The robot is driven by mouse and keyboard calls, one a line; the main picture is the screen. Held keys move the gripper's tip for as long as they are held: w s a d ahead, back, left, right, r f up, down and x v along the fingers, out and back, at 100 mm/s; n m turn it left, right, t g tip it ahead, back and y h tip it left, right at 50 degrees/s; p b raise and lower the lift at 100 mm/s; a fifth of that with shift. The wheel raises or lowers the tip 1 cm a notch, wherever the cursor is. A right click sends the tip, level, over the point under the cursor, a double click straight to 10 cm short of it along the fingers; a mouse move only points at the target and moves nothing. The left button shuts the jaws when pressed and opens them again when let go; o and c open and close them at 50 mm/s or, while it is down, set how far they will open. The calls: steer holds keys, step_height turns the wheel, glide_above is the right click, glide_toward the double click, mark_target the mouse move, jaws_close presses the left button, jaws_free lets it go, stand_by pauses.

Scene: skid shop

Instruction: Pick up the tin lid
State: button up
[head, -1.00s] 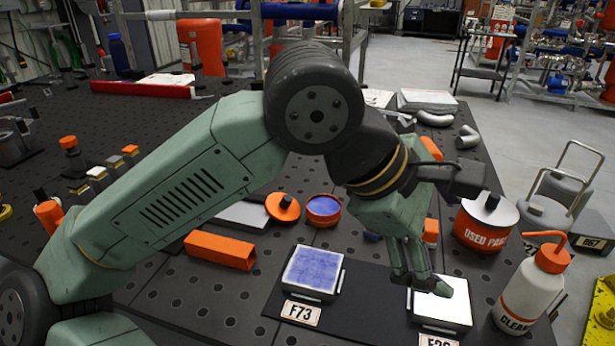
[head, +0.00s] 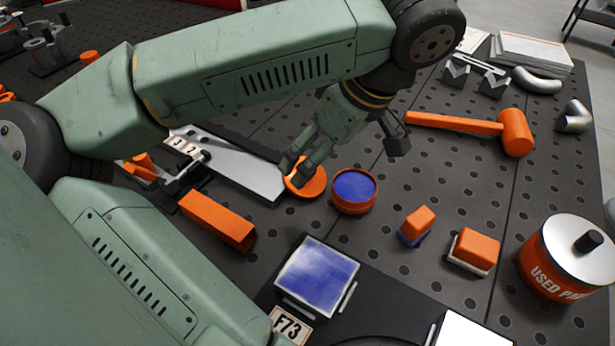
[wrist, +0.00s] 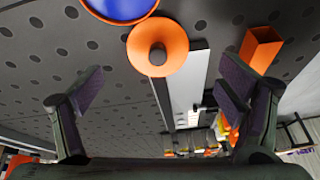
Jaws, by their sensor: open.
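The tin lid (head: 313,188) is an orange disc with a knob, lying on the dark perforated table left of the open tin (head: 354,205), whose contents are blue. My gripper (head: 295,172) is over the lid in the head view and hides its knob and part of its left side. In the wrist view the lid (wrist: 172,60) shows whole, with its round knob, above the space between my spread fingers (wrist: 163,85). The fingers are open and hold nothing. The tin (wrist: 118,6) shows partly at the top of the wrist view.
A grey metal plate (head: 237,168) lies beside the lid. An orange bar (head: 217,220) and a blue pad (head: 318,275) are nearer. An orange mallet (head: 470,125), two orange-topped blocks (head: 475,248) and a used-pads can (head: 560,265) stand to the right. Bare table lies between them.

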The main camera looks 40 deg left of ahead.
mark_target(315, 185)
steer(key=b+x, duration=0.2)
steer(key=x, duration=0.4)
steer(key=shift+w+d+f+b, duration=0.1)
steer(key=shift+w+f+b, duration=0.05)
steer(key=shift+f+b, duration=0.15)
steer(key=shift+r, duration=0.1)
steer(key=shift+c, duration=0.2)
steer(key=c, duration=1.1)
